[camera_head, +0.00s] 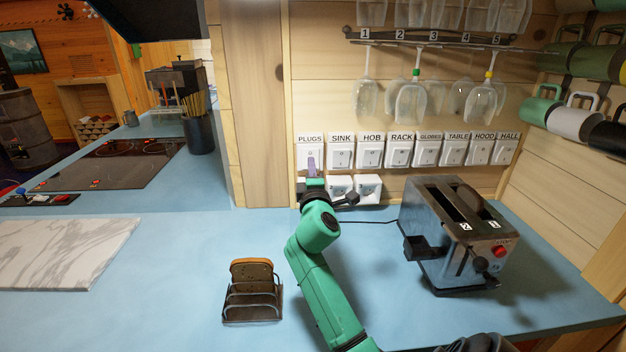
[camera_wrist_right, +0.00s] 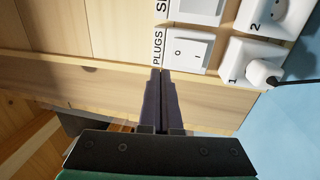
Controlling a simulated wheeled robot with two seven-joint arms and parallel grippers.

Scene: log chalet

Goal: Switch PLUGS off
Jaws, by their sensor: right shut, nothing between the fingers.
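The PLUGS switch (camera_head: 309,150) is a white rocker at the left end of a row of labelled wall switches. In the right wrist view the PLUGS switch (camera_wrist_right: 188,50) shows its 0 and I marks. I cannot tell which side is pressed in. My right gripper (camera_head: 311,160) is shut and empty, with its purple-grey fingers in front of the lower part of the switch in the head view. In the wrist view the right gripper's tips (camera_wrist_right: 161,72) are by the PLUGS label edge of the switch. I cannot tell whether they touch. My left gripper is not in view.
A toaster (camera_head: 450,240) stands right of my arm. A toast rack (camera_head: 252,300) with bread stands left of it. Glasses (camera_head: 410,100) hang above. The blue counter between is mostly clear.

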